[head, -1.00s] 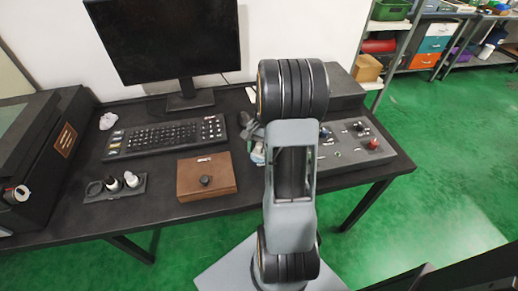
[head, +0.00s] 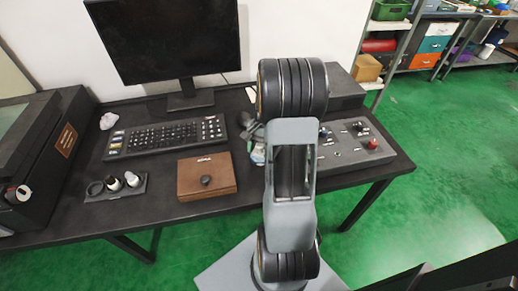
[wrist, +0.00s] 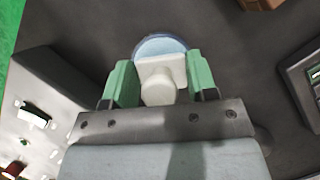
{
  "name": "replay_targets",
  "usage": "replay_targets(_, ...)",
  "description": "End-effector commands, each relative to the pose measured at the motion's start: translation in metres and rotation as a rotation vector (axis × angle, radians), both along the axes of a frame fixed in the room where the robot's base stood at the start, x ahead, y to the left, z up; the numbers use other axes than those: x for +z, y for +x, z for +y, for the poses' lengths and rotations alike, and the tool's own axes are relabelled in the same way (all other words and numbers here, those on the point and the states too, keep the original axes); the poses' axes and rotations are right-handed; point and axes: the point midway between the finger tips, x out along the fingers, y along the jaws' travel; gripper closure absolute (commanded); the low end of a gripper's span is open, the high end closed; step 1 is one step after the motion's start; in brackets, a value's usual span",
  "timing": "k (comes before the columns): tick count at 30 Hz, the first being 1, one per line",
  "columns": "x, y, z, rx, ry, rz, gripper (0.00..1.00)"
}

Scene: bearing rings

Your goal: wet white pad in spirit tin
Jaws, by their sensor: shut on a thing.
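In the wrist view my gripper (wrist: 160,85) has its two green fingers shut on a white pad (wrist: 163,72), a pale block with a round knob facing the camera. In the head view my arm hides the gripper and the pad; only a small pale bluish patch shows beside the arm.
A brown box (head: 207,178) with a black knob stands left of my arm. A grey control panel (head: 353,144) with a red button is on the right.

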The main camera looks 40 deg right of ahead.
Motion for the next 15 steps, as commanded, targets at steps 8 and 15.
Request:
replay_targets(8, 0.016, 0.0, 0.0, 0.0, 0.001, 0.002, 0.67)
replay_targets(15, 0.037, 0.0, 0.0, 0.0, 0.0, 0.001, 0.67)
